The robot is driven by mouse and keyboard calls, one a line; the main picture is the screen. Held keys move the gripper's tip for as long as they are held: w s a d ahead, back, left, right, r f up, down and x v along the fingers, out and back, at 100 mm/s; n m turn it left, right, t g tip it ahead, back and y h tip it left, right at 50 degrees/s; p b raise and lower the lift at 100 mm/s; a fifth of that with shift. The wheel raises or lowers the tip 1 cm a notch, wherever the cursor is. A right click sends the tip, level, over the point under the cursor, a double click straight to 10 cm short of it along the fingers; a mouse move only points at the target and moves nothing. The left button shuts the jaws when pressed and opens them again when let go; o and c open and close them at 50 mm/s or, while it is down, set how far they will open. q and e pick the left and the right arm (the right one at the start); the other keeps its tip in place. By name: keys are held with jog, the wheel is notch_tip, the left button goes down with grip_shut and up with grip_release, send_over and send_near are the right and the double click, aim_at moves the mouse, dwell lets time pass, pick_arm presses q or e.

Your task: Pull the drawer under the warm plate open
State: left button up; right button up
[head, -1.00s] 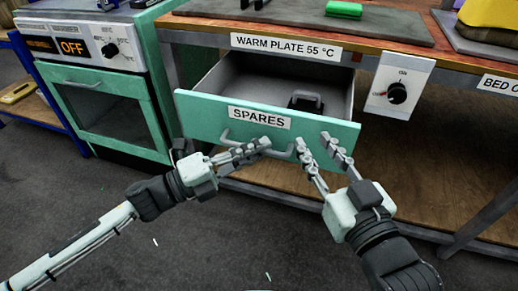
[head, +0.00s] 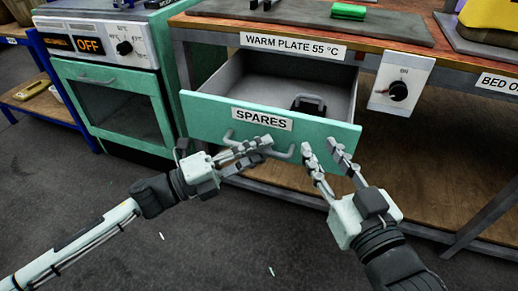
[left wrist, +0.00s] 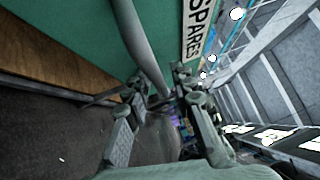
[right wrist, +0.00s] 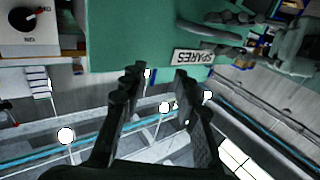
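The green drawer (head: 210,112) labelled SPARES sticks out from under the warm plate (head: 300,20), and its grey inside shows. A dark object with a handle (head: 308,104) lies in it. The grey bar handle (head: 286,156) is on the drawer front.
A green oven (head: 115,105) stands to the left, beside a blue-framed shelf (head: 45,105). A control box with a knob (head: 400,85) is right of the drawer. A wooden lower shelf (head: 400,165) lies below.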

pick_arm(q)
jog(key=shift+a, duration=0.1)
jog(key=v, duration=1.2)
jog(key=shift+s, duration=0.1)
dwell(0.3)
